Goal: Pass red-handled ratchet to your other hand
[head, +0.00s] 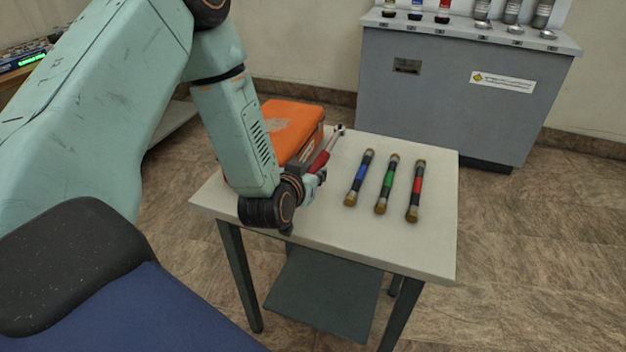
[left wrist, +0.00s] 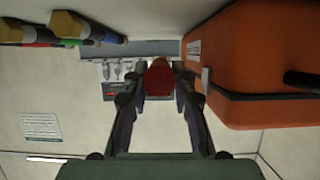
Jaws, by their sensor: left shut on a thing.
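The red-handled ratchet (head: 322,158) shows in the head view, its red handle by my left gripper and its metal head pointing away, up and to the right. My left gripper (head: 313,182) is shut on it, low over the left part of the table. In the left wrist view the red handle end (left wrist: 159,80) sits between the two fingers of my left gripper (left wrist: 160,92). My right gripper shows in neither view.
An orange case (head: 290,128) stands on the table (head: 340,233) right beside the left gripper. Blue (head: 360,178), green (head: 387,185) and red (head: 416,191) banded cylinders lie to the right. A grey cabinet (head: 440,100) stands behind. The table's front right is clear.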

